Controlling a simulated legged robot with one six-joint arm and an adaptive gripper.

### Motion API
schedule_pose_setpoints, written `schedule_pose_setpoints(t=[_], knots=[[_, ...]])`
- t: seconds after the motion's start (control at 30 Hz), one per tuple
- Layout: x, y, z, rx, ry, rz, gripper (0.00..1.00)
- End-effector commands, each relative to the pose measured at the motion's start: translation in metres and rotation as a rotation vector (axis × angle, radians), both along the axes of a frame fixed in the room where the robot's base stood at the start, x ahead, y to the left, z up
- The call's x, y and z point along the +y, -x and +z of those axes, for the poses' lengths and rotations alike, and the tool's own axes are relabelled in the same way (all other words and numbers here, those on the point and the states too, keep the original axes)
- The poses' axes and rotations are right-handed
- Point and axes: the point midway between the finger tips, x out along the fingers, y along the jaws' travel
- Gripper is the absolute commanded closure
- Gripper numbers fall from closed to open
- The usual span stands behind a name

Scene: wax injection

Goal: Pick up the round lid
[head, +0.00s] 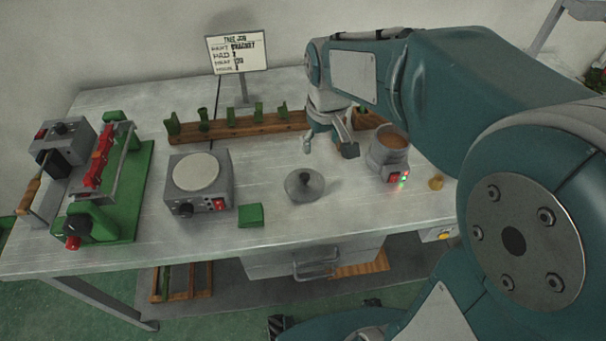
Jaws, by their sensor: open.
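The round lid (304,186) is a grey disc with a dark knob on top. It lies on the workbench in the head view, near the front middle. My gripper (328,149) is above the bench, behind and a little right of the lid in the picture. Its fingers are spread and hold nothing. The gripper is apart from the lid, and the lid is in full view.
A wax pot (388,152) with lit lights stands right of the lid, a small brass piece (436,183) beside it. A hot plate (200,187) and green block (251,215) are left. A wooden rack (236,130) and sign (237,54) stand behind. A green-based press (128,190) is far left.

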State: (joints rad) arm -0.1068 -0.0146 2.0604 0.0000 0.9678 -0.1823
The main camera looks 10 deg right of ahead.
Motion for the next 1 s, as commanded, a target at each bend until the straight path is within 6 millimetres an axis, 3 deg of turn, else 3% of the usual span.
schedule_pose_setpoints(t=[0.1,0.3,0.47,0.7,1.0], knots=[[0.010,-0.025,-0.026,0.065,0.010,0.047,0.24],[0.021,-0.047,-0.053,0.121,0.019,0.095,0.24],[0.022,-0.049,-0.066,0.131,0.021,0.102,0.24],[0.022,-0.048,-0.104,0.130,0.021,0.101,0.24],[0.025,-0.043,-0.135,0.132,0.020,0.102,0.24]])
